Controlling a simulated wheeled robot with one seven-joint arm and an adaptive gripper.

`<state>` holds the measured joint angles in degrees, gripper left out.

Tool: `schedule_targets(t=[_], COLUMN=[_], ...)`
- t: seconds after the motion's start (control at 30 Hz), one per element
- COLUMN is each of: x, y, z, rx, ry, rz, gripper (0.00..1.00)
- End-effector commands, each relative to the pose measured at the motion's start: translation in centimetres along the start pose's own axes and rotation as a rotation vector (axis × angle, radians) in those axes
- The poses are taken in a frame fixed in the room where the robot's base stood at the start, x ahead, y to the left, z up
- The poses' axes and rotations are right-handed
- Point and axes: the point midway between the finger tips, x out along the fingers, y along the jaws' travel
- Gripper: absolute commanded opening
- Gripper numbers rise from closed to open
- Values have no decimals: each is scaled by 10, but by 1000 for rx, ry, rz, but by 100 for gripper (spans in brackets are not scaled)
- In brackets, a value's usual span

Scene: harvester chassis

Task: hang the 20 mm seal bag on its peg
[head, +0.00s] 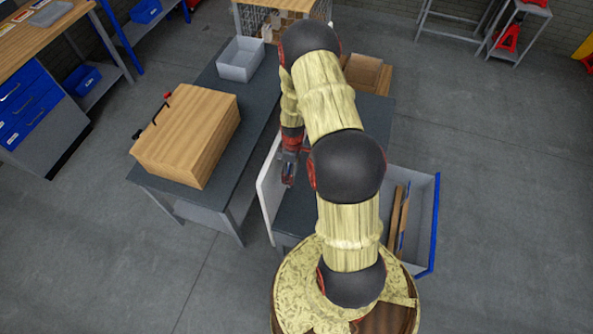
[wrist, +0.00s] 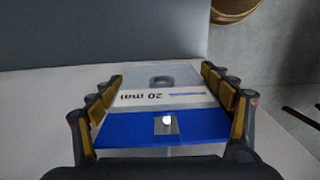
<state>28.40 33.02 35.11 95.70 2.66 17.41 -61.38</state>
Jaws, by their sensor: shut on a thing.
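The 20 mm seal bag (wrist: 130,130) shows in the wrist view as a clear bag with a blue header, a small hole in the header and an upside-down "20 mm" label. My gripper (wrist: 160,82) is shut on it, with the fingers along its left and right sides. In the head view my gripper (head: 289,172) is low beside the right face of an upright white panel (head: 267,190). The bag is too small there to make out clearly. I cannot make out a peg in either view.
A wooden box (head: 190,135) stands on the dark bench (head: 222,197) left of the panel. A grey bin (head: 241,60) is at the bench's back. An open blue-edged tray (head: 425,210) holding slats is at the right. My arm hides part of the middle.

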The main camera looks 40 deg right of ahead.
Motion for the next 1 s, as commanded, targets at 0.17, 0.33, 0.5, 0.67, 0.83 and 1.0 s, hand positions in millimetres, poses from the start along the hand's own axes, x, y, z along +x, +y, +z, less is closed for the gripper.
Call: schedule_targets(t=[0.17,0.33,0.5,0.67,0.83,1.0], x=[1,7,10,11,12,12], y=[0,0,0,0,0,1], z=[-10,-18,-24,-26,-28,-28], rx=[-1,-1,-1,-2,-2,-1], ry=[0,0,1,2,3,4], rz=[0,-1,1,3,4,4], gripper=[50,50,50,50,50,50])
